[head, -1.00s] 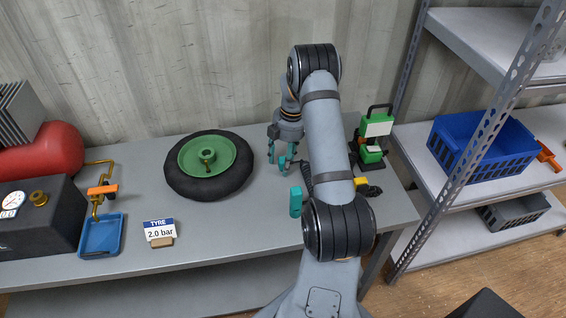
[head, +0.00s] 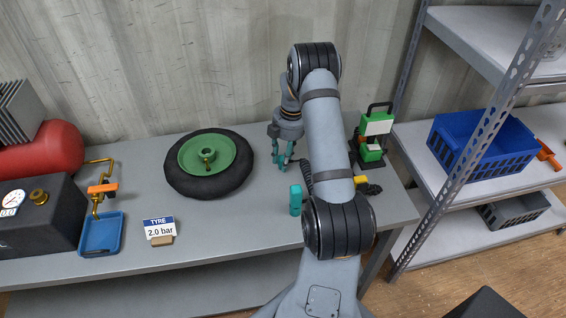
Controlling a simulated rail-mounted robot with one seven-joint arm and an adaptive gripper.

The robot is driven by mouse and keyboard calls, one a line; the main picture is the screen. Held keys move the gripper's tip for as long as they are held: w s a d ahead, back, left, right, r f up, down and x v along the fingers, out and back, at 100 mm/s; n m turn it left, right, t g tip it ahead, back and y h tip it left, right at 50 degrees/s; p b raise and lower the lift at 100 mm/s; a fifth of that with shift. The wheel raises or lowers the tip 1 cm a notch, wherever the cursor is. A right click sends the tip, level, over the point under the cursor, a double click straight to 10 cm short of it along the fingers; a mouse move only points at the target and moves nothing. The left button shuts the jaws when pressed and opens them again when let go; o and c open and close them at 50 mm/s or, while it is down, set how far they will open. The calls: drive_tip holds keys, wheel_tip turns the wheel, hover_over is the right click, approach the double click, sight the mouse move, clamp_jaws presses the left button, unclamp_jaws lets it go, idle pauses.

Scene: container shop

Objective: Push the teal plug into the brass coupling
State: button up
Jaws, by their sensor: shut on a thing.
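My gripper (head: 282,160) points down over the bench right of the tyre, with its teal fingers close together. It is shut on a small teal piece, apparently the teal plug (head: 281,168), low at the fingertips. The plug's colour blends with the fingers, so its outline is unclear. The brass coupling (head: 39,197) is the round brass fitting on top of the dark box with a gauge, at the far left. My gripper is well to the right of it, apart from it.
A teal upright block (head: 295,200) stands near my gripper, beside a black coiled hose (head: 307,174). A tyre with green rim (head: 208,165), orange-handled brass pipe (head: 103,188), blue tray (head: 101,234) and pressure sign (head: 159,230) lie between gripper and coupling.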

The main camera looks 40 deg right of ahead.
drive_tip(key=shift+c, duration=0.8)
drive_tip(key=shift+r, duration=0.1)
drive_tip(key=shift+r, duration=0.25)
drive_tip(key=r, duration=0.2)
drive_tip(key=r+b, duration=0.1)
drive_tip(key=shift+s+r, duration=0.35)
drive_tip(key=s+a+r+b, duration=0.2)
drive_tip(key=s+r, duration=0.4)
drive_tip(key=s, duration=0.5)
drive_tip(key=shift+r+b, duration=0.3)
drive_tip(key=shift+w, duration=0.1)
